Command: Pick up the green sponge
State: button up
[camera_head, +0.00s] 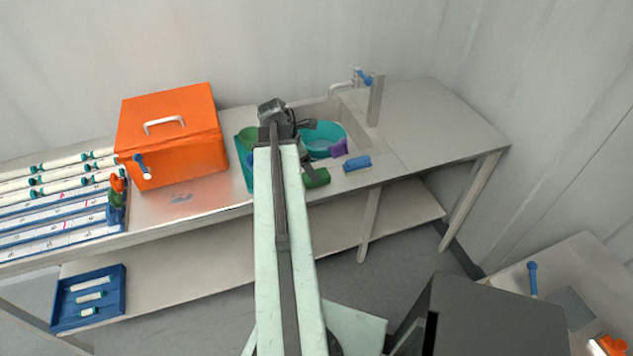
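A dark green block, which looks like the green sponge (317,178), lies on the counter near its front edge, just right of my arm. Part of its left end may be hidden by the arm. My gripper (308,125) is at the end of the outstretched arm, above and behind the green sponge, near the left side of the teal bowl (322,134). It is apart from the sponge. The fingers are small and dark, and I cannot tell whether they are open.
A blue block (357,163) and a purple object (338,148) lie right of the green sponge. The sink (353,121) and faucet (343,86) are behind. An orange box (172,140) and racks of white tubes (60,215) stand left. The counter's right end (440,125) is clear.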

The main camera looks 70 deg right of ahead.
jog(key=b+x, duration=0.5)
jog(key=shift+s+a+f, duration=0.15)
jog(key=shift+f, duration=0.05)
jog(key=shift+r, duration=0.2)
jog(key=c, duration=1.4)
notch_tip(320, 180, up, 10)
jog(key=p, duration=1)
